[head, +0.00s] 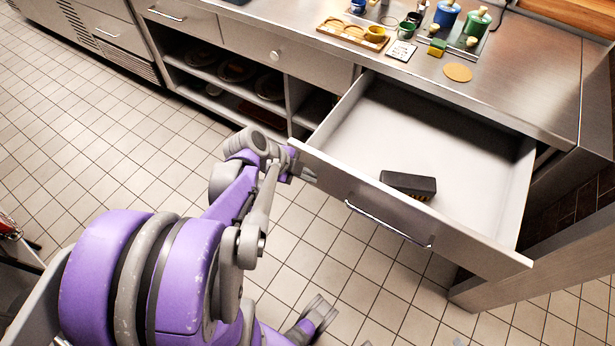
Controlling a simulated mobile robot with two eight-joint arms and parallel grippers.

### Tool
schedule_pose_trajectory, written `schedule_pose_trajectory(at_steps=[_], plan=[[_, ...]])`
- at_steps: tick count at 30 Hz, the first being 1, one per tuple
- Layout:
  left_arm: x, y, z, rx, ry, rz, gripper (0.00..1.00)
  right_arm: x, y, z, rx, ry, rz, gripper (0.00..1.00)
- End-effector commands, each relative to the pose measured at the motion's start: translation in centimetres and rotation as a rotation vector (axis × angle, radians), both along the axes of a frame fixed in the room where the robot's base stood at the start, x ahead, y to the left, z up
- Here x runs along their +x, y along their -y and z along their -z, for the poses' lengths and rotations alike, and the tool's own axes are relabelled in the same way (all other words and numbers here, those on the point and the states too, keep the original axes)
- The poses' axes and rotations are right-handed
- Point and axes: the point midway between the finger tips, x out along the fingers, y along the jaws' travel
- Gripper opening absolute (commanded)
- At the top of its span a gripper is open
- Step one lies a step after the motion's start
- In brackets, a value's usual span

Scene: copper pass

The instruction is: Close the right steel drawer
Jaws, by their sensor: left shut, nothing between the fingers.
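The right steel drawer (398,208) is pulled far out from under the steel counter. Its front panel carries a bar handle (388,224), and its pale inside is visible. A dark block (408,184) lies in the drawer near the front panel. My left gripper (308,175) is shut and empty at the left end of the drawer front, close to its outer face. I cannot tell whether it touches the panel. The handle is to the right of the gripper.
The steel counter (500,88) holds a wooden tray (352,34), several cups and jars, and a round coaster (457,72). The tiled floor (120,130) is clear at left.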

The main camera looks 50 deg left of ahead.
Motion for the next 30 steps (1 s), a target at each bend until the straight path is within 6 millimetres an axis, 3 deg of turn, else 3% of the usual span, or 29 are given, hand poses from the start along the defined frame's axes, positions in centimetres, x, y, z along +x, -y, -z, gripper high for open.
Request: schedule_pose_trajectory(at_steps=[8,14,30], plan=[[0.6,-0.1,0.0,0.001,0.0,0.001,0.0,0.0,0.0,0.0,0.0,0.0,0.0,0.46],[3.2,-0.7,0.1,0.0,-0.001,0.004,0.0,0.0,0.0,0.1,0.0,0.0,0.0,0.46],[17.3,-4.1,0.0,0.0,0.001,0.001,0.0,0.0,0.0,-0.5,0.0,0.002,0.0,0.46]])
